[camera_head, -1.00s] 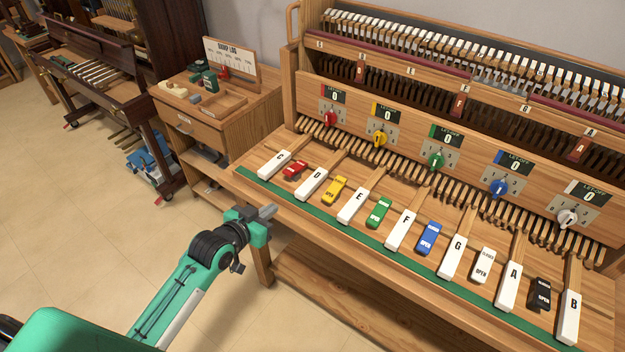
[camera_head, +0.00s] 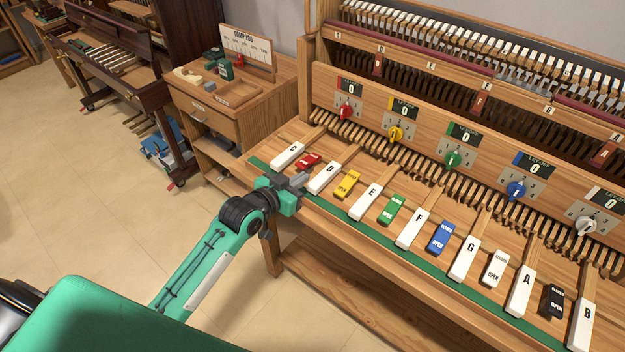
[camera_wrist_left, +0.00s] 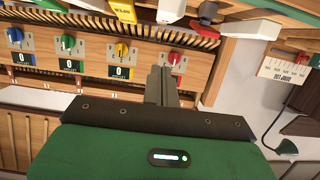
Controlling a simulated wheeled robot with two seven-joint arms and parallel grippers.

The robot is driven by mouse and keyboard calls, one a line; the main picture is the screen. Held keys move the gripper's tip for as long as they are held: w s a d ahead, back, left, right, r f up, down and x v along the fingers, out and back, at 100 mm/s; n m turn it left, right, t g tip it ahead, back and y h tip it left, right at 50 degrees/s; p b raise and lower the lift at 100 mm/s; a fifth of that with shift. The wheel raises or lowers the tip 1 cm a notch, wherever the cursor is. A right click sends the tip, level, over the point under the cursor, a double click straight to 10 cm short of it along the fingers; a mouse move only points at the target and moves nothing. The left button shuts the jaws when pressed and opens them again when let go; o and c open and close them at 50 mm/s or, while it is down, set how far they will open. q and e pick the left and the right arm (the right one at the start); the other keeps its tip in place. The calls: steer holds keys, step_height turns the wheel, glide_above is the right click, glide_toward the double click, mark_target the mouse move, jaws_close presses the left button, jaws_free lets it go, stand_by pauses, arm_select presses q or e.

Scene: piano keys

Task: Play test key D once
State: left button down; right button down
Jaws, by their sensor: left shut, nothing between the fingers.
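The white D key (camera_head: 325,177) lies near the left end of the key row, between the white C key (camera_head: 287,155) and the white E key (camera_head: 365,201). My left gripper (camera_head: 301,180) is shut and empty, just in front of and left of the D key's front end, by the green front strip. I cannot tell its exact height, but it looks apart from the key. In the left wrist view, which is upside down, the shut fingers (camera_wrist_left: 162,87) point towards the white D key (camera_wrist_left: 171,12) at the top. My right gripper is out of view.
A red switch (camera_head: 308,161) and a yellow switch (camera_head: 347,184) flank the D key. More keys and switches run to the right. Coloured dials sit on the panel (camera_head: 425,135) behind. A wooden cabinet (camera_head: 228,121) stands at the left; open floor lies in front.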

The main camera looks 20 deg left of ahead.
mark_target(312, 187)
arm_select(q)
steer(key=x, duration=0.5)
steer(key=shift+w+r+p, duration=0.1)
steer(key=shift+w+p, duration=0.1)
steer(key=shift+p, duration=0.2)
step_height(312, 187, down, 3)
steer(key=shift+f, duration=0.25)
steer(key=shift+f+p, duration=0.3)
steer(key=shift+f, duration=0.15)
